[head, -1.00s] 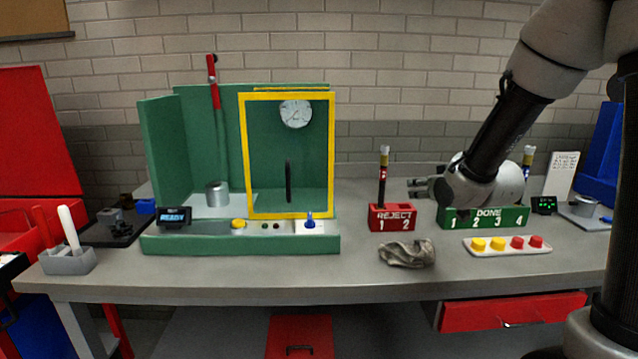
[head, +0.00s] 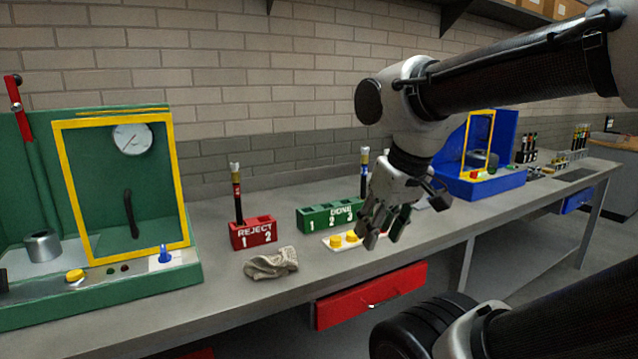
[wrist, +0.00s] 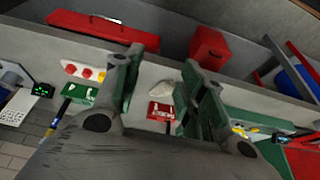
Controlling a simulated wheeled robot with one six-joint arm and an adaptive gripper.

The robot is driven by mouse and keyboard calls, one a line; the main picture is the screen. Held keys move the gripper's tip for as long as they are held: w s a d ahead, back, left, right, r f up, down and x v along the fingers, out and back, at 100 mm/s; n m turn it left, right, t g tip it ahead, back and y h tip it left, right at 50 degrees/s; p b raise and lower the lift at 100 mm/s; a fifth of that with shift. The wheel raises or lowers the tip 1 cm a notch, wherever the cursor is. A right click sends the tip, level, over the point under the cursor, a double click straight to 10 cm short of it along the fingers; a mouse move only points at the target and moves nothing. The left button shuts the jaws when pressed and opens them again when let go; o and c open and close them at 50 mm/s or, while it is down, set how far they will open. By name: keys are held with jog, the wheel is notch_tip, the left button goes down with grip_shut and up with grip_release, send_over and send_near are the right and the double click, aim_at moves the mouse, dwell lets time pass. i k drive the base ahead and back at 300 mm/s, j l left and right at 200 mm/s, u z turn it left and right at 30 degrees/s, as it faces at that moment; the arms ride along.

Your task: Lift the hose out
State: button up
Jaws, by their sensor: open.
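One hose (head: 237,205), dark with a red band and a brass end, stands upright in the red REJECT rack (head: 252,234). Another hose (head: 364,172), with a blue band, stands in the green DONE rack (head: 318,219). A further brass end shows beside my wrist, mostly hidden by it. My gripper (head: 385,232) is open and empty, fingers pointing down over the bench near the DONE rack's right end. In the wrist view my gripper (wrist: 168,58) shows its two fingers apart with nothing between them; the REJECT rack (wrist: 160,111) and DONE rack (wrist: 80,93) lie beyond.
A green test station (head: 60,285) with a yellow-framed door (head: 120,190) stands left. A grey cloth (head: 271,263) lies before the REJECT rack. A button tray (head: 345,241) is by my gripper. A blue station (head: 490,186) and racks of hoses stand right. A red drawer (head: 370,296) juts out.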

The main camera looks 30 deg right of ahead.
aim_at(365, 150)
jog(key=i+j+z, duration=0.15)
jog(key=z, duration=0.25)
jog(key=i+j+z, duration=0.2)
jog(key=z, duration=0.2)
jog(key=i+j+z, duration=0.15)
jog(key=z, duration=0.25)
jog(key=k+j, duration=0.05)
jog(key=j, duration=0.05)
